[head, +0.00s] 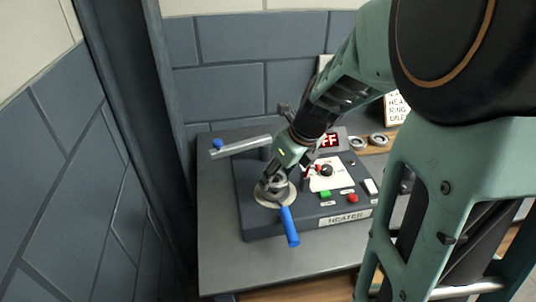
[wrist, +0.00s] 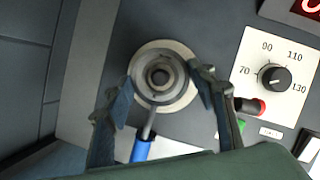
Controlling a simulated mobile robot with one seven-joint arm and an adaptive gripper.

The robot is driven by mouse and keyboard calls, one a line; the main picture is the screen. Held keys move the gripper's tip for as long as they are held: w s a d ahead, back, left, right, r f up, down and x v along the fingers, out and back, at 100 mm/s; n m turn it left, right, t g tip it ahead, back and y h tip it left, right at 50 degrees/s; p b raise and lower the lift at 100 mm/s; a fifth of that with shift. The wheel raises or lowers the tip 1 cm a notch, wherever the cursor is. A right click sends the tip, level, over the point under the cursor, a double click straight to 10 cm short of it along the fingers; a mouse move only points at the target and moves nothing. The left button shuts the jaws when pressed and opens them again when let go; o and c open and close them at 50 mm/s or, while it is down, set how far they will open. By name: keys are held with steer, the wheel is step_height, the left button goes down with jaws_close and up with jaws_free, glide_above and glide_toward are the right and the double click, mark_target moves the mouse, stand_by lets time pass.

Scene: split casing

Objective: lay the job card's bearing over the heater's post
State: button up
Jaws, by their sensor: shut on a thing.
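The heater (head: 345,219) is a dark box with a labelled front, a dial and a red display reading "FF" as far as it shows. My gripper (head: 274,180) is low over the round pale plate on its left part. It is shut on a grey ring, the bearing (wrist: 160,94); its fingers stand at either side in the wrist view. Seen from above, the ring encircles the dark top of the post (wrist: 160,76). I cannot tell how far down the post it sits. A job card (head: 397,108) stands at the back right, partly hidden by my arm.
A blue handle (head: 290,226) sticks out towards the front from the plate. A pale bar (head: 240,146) with a blue knob lies behind the post. More rings (head: 378,139) lie on a wooden board at the right. The grey bench (head: 220,250) is clear at front left.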

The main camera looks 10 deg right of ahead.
steer(key=shift+f+b, duration=0.6)
steer(key=shift+f, duration=0.55)
steer(key=shift+f, duration=0.15)
steer(key=o, duration=1.6)
step_height(320, 180, up, 10)
steer(key=p, duration=1.1)
steer(key=shift+r, duration=0.2)
steer(key=shift+f, duration=0.1)
